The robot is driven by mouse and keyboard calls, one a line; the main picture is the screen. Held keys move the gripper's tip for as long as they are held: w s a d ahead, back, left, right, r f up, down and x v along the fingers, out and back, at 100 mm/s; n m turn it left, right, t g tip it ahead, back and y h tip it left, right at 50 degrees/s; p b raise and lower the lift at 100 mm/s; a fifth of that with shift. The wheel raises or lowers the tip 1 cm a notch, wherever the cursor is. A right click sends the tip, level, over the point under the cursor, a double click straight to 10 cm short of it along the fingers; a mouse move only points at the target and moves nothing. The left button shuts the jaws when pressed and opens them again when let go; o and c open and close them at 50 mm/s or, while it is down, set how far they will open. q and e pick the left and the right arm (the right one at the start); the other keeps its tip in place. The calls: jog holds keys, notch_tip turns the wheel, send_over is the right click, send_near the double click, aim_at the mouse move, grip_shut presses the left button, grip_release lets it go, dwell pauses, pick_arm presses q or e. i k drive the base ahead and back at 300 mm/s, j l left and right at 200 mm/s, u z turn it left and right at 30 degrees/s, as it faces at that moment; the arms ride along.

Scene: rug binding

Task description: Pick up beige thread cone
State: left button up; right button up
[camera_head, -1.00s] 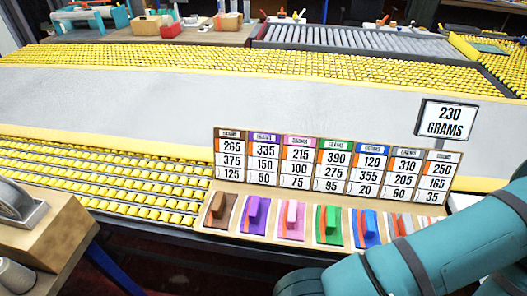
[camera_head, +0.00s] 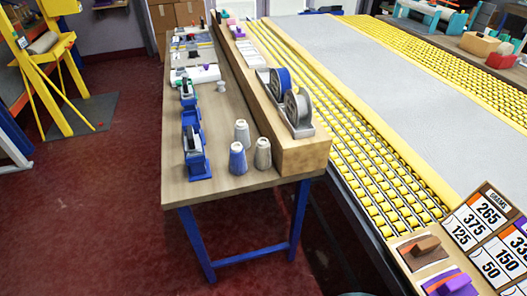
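Three thread cones stand upright at the near end of a wooden table (camera_head: 214,110). The right one (camera_head: 263,154) looks beige-grey. The one behind (camera_head: 242,134) is a similar pale grey-beige, so I cannot tell surely which counts as the beige one. The left one (camera_head: 237,159) is blue with a pale top. The cones stand close together, and nothing holds them. Neither of my grippers is in view.
Blue tape dispensers (camera_head: 195,150) stand left of the cones. A raised wooden ledge with tape reels (camera_head: 297,110) borders them on the right. The yellow roller conveyor (camera_head: 372,150) lies beyond. The red floor (camera_head: 90,215) left of the table is open.

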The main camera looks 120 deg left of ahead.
aim_at(262, 160)
jog(key=l+u, duration=0.1)
jog(key=u, duration=2.25)
jog(key=i+u, duration=0.1)
jog(key=u, duration=0.8)
jog(key=i+u, duration=0.1)
jog(key=u, duration=0.85)
